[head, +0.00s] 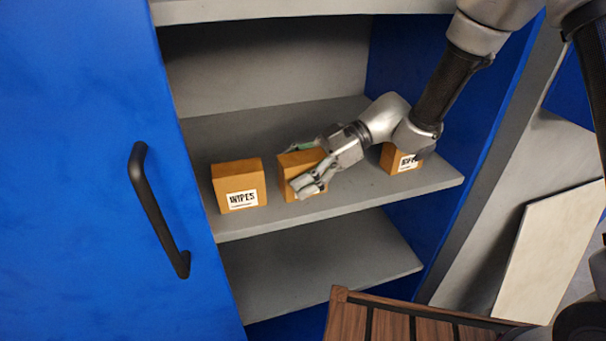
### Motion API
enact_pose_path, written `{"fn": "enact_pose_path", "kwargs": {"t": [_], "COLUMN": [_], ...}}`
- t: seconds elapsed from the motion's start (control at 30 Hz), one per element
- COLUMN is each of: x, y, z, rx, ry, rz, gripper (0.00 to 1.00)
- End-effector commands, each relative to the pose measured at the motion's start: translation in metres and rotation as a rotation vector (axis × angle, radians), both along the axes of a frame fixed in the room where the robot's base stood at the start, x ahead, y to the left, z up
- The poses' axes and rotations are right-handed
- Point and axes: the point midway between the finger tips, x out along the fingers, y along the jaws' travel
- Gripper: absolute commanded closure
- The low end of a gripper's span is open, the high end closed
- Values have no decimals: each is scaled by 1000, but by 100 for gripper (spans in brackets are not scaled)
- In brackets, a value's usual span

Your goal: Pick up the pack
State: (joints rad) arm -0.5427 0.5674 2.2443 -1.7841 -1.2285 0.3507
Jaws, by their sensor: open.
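Three similar orange-brown packs stand on the grey middle shelf of a blue cabinet. The left pack (239,186) carries a white label reading "WIPES". The middle pack (288,178) is partly hidden by my gripper (298,168). My gripper is open, with one finger behind the middle pack and the other in front of it. I cannot tell whether either finger touches it. The right pack (402,164) stands partly behind my arm, and its label is partly covered.
The blue door (90,180) with a black handle (158,210) is at the left. The lower shelf (310,262) is empty where visible. A slatted wooden surface (345,322) stands in front at the bottom. A pale panel (550,250) leans at the right.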

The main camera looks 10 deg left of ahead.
Motion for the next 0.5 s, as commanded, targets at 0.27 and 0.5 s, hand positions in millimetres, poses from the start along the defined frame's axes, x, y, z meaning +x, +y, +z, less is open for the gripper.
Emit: {"fn": "enact_pose_path", "kwargs": {"t": [0.27,0.5], "x": [0,0], "y": [0,0], "z": [0,0], "rx": [0,0], "ry": [0,-2], "rz": [-1,-1], "gripper": [43,81]}}
